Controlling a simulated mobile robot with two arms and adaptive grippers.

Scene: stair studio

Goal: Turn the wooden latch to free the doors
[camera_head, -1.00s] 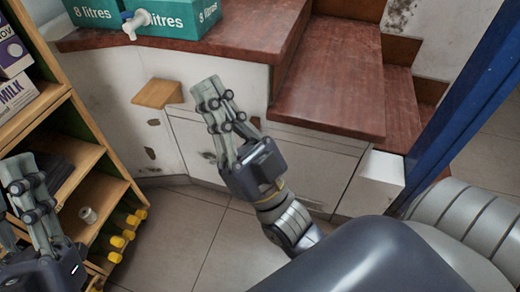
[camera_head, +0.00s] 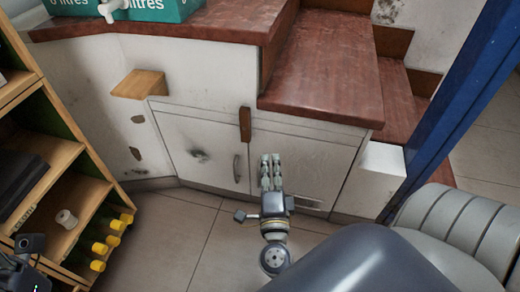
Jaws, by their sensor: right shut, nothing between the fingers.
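The wooden latch (camera_head: 245,124) is a small dark brown strip. It stands upright at the top of the seam between two white cupboard doors. The left door (camera_head: 192,135) has a curved metal handle (camera_head: 237,168) near the seam. The right door (camera_head: 310,165) is partly covered by my gripper. Both doors look shut. My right gripper (camera_head: 271,160) is shut and empty, below and slightly right of the latch, apart from it in the picture. My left gripper (camera_head: 30,245) shows only partly at the lower left edge, and its fingers cannot be made out.
Dark red stair treads (camera_head: 320,75) overhang the cupboard. A small wooden ledge (camera_head: 140,84) juts out at the left. A wooden shelf (camera_head: 75,152) with yellow-capped bottles (camera_head: 108,245) stands at left. A blue post (camera_head: 455,100) rises at right. Tiled floor (camera_head: 160,225) before the cupboard is clear.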

